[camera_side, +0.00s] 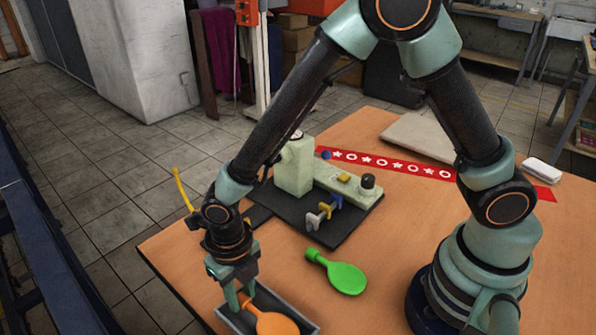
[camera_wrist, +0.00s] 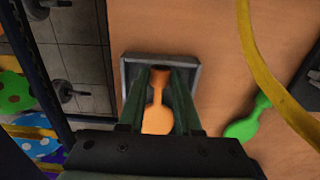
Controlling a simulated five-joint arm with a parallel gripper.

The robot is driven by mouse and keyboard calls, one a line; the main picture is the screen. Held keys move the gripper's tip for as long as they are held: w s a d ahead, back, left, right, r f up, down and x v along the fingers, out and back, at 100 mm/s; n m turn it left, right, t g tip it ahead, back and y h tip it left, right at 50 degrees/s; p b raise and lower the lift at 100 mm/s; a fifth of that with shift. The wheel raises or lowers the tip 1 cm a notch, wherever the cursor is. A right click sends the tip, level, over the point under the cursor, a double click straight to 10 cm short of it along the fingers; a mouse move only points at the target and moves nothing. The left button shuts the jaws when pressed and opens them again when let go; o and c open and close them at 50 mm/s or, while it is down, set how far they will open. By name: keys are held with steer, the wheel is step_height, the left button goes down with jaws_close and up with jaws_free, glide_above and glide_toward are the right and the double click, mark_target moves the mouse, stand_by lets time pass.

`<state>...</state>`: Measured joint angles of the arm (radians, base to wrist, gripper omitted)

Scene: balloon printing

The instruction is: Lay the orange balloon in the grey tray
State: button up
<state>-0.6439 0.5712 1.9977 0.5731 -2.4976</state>
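The orange balloon (camera_side: 277,324) is at the grey tray (camera_side: 296,315), its round end toward the lower right and its neck toward my gripper. It also shows in the wrist view (camera_wrist: 158,122), within the outline of the tray (camera_wrist: 194,80). My gripper (camera_side: 243,298) points down over the tray. In the wrist view its two fingers (camera_wrist: 160,74) sit either side of the balloon's neck end, which fills the space between the tips. Whether the balloon rests on the tray floor or hangs just above it is hard to tell. The fingers partly hide its sides.
A green balloon (camera_side: 345,278) lies on the orange table (camera_side: 395,255), right of the tray. A pale green press on a black base (camera_side: 336,233) stands behind it. A red patterned strip (camera_side: 390,165) crosses the back. The table between the green balloon and my base is clear.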

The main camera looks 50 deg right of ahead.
steer(key=o, duration=0.4)
steer(key=shift+c, duration=0.2)
step_height(320, 180, up, 12)
steer(key=d+r+m+t, duration=0.2)
steer(key=d+r+m, duration=0.2)
steer(key=d+m, duration=0.3)
steer(key=s+d+r+m+t, duration=0.1)
steer(key=d+r+m, duration=0.2)
steer(key=d+m, duration=0.5)
steer(key=s+d+r+m+t, duration=0.1)
steer(key=d+r+m, duration=0.3)
steer(key=m, duration=1.7)
steer(key=d+t, duration=0.1)
steer(key=d, duration=0.3)
steer(key=shift+r+t, duration=0.3)
steer(key=shift+r, duration=0.05)
